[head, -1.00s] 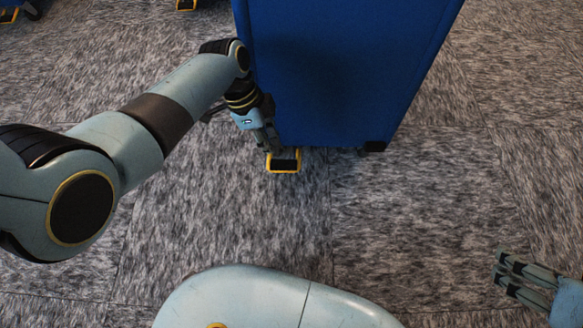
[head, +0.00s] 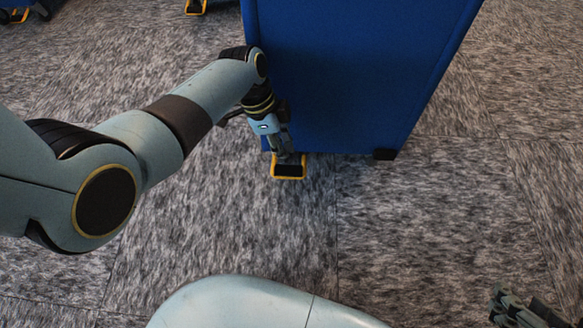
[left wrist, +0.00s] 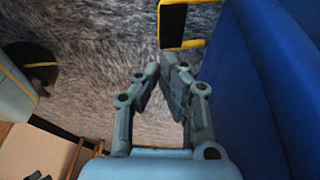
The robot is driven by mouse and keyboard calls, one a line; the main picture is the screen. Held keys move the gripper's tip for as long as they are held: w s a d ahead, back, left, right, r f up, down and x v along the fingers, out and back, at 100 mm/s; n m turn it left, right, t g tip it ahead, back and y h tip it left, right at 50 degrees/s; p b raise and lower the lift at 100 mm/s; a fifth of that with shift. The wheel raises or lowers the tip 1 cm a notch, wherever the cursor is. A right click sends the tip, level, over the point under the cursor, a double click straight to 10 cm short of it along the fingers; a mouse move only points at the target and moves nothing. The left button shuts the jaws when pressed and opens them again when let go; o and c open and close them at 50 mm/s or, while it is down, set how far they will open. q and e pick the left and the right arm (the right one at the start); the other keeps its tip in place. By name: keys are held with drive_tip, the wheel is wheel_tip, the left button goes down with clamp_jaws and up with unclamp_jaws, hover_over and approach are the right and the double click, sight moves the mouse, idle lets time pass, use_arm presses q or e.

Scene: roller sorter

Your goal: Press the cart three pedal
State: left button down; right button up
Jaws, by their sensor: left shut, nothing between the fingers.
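A blue cart (head: 350,75) stands ahead of me, its lower face filling the top middle of the head view. A black pedal with a yellow frame (head: 288,174) sticks out at the foot of its left side; it also shows at the top of the left wrist view (left wrist: 174,27). No number shows on the cart. My left gripper (head: 286,156) is shut and empty, pointing down right at the pedal's rear part. I cannot tell whether the fingertips touch it. My right gripper (head: 500,300) is only partly in view at the lower right, away from the cart.
Another yellow-framed pedal (head: 195,6) shows at the top edge, and one more (head: 17,15) at the far left beside a blue cart corner. The grey carpet in front and to the right is clear.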

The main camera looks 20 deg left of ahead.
sight(295, 176)
use_arm(q)
drive_tip(key=shift+b+x, duration=0.5)
drive_tip(key=shift+x, duration=0.6)
drive_tip(key=shift+b+x, duration=0.8)
drive_tip(key=shift+x, duration=0.4)
drive_tip(key=shift+s+f+b, duration=0.1)
drive_tip(key=shift+f+b, duration=0.2)
drive_tip(key=shift+f, duration=0.1)
drive_tip(key=shift+b+x, duration=0.75)
drive_tip(key=shift+x, duration=0.35)
drive_tip(key=shift+d, duration=0.1)
use_arm(e)
drive_tip(key=w+a+r+n+t+y, duration=0.1)
drive_tip(key=w+r+t, duration=0.5)
drive_tip(key=r+t, duration=0.2)
drive_tip(key=shift+w+a+t, duration=0.35)
drive_tip(key=shift+t, duration=0.55)
